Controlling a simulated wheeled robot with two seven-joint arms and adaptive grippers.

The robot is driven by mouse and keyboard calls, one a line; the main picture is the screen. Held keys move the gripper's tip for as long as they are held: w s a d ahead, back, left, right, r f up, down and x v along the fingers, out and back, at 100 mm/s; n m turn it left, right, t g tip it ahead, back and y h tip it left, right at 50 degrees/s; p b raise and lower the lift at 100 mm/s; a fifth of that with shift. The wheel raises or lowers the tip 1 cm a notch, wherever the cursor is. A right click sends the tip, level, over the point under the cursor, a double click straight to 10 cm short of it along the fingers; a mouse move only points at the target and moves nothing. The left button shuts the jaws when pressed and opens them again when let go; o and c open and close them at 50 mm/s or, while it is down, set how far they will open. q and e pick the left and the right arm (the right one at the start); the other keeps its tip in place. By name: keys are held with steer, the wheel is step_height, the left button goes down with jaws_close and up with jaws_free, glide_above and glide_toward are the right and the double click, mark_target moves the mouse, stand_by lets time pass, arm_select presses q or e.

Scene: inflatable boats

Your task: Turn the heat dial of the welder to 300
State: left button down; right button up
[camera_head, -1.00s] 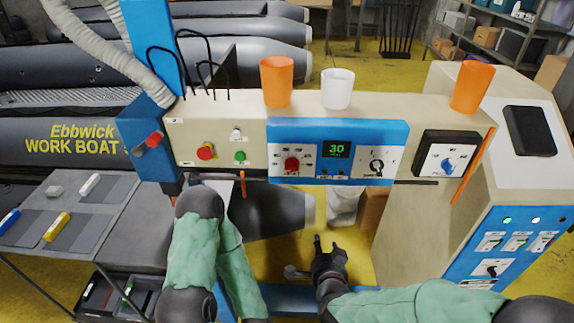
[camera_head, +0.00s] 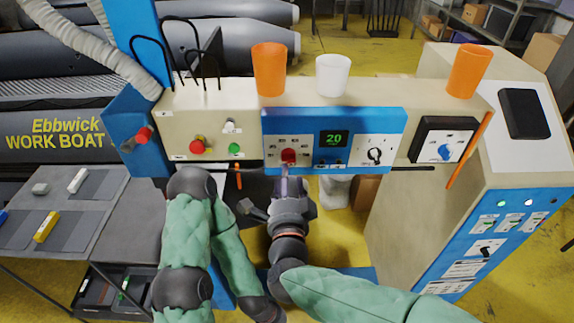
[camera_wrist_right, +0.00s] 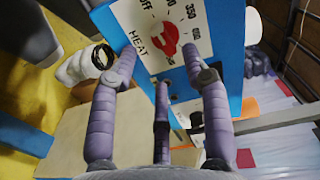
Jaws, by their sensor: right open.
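The red heat dial (camera_head: 288,155) is on the welder's blue control panel (camera_head: 390,120), left of a green display (camera_head: 334,138) reading 20. In the right wrist view the dial (camera_wrist_right: 170,38) has the word HEAT beside it and a printed scale including OFF and 350. I cannot tell its exact setting. My right gripper (camera_head: 286,178) is just below the dial in the head view. In the wrist view its open fingers (camera_wrist_right: 161,58) point at the dial, with the upper two on either side of it; contact is unclear.
Two orange cups (camera_head: 269,70) and a white cup (camera_head: 333,75) stand on top of the welder. A black dial (camera_head: 375,155) and a blue knob (camera_head: 445,151) are to the right. A red button (camera_head: 198,146) and a green button (camera_head: 234,148) are left.

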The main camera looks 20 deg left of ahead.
mark_target(288, 157)
steer(key=x, duration=0.5)
steer(key=shift+w, duration=0.4)
jaws_close()
